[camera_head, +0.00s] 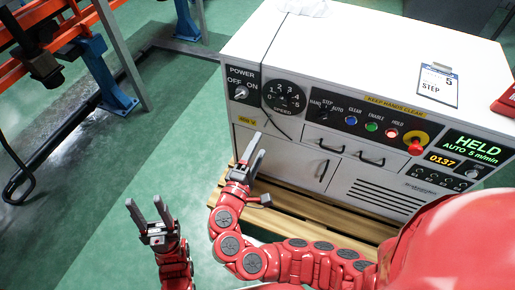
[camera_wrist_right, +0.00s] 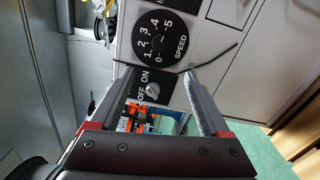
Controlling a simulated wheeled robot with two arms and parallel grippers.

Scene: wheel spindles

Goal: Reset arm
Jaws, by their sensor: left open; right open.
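My right gripper (camera_head: 257,146) is open and empty in front of the left side of a white control cabinet (camera_head: 365,72). Its two spread fingers (camera_wrist_right: 158,70) also show in the right wrist view, with the power knob (camera_wrist_right: 153,89) seen between them and the speed dial (camera_wrist_right: 166,38) above. I cannot tell how far the fingertips are from the panel. My left gripper (camera_head: 146,204) is open and empty, raised over the green floor, left of the right one and apart from the cabinet.
The cabinet stands on a wooden pallet (camera_head: 290,204). Its panel carries a red stop button (camera_head: 415,147), coloured buttons and a display (camera_head: 470,148) reading HELD. A clipboard (camera_head: 438,84) lies on top. An orange and blue frame (camera_head: 92,62) stands at left. Green floor (camera_head: 70,225) is clear at lower left.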

